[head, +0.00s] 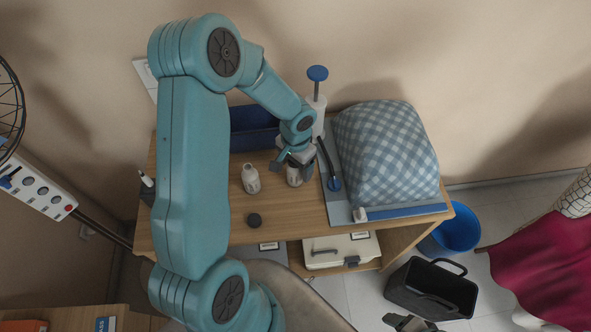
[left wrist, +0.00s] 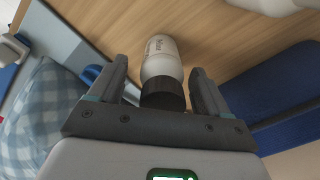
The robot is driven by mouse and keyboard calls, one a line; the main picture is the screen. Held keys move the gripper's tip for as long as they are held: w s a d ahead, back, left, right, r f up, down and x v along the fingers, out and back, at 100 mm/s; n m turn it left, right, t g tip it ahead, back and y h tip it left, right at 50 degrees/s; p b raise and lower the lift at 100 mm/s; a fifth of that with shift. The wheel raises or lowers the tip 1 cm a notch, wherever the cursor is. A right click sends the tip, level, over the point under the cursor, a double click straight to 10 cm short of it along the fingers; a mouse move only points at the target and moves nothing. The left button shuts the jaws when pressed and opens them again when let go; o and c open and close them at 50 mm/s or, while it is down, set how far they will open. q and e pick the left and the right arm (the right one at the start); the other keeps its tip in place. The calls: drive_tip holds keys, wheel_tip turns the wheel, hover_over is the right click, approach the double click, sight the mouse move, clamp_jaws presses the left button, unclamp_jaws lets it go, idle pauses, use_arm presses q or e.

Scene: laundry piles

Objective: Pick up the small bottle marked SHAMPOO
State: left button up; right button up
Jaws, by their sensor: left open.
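A small white bottle with a dark cap (left wrist: 162,62) stands on the wooden table. Its printed label is too small to read in the left wrist view. It also shows in the head view (head: 294,178), partly hidden by my left gripper. My left gripper (head: 291,163) is open above it, fingers pointing down, with the cap between the two fingers in the left wrist view (left wrist: 160,82). I see no grip on it. A second small white bottle (head: 251,178) stands to the left; its label is not legible.
A blue bin (head: 252,128) and a white pump bottle with a blue top (head: 317,102) stand behind. A blue checked pillow (head: 385,150) lies on a board at right. The table's front middle is clear.

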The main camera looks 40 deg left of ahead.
use_arm(q)
drive_tip(key=shift+s+a, duration=0.1)
drive_tip(key=c, duration=1.2)
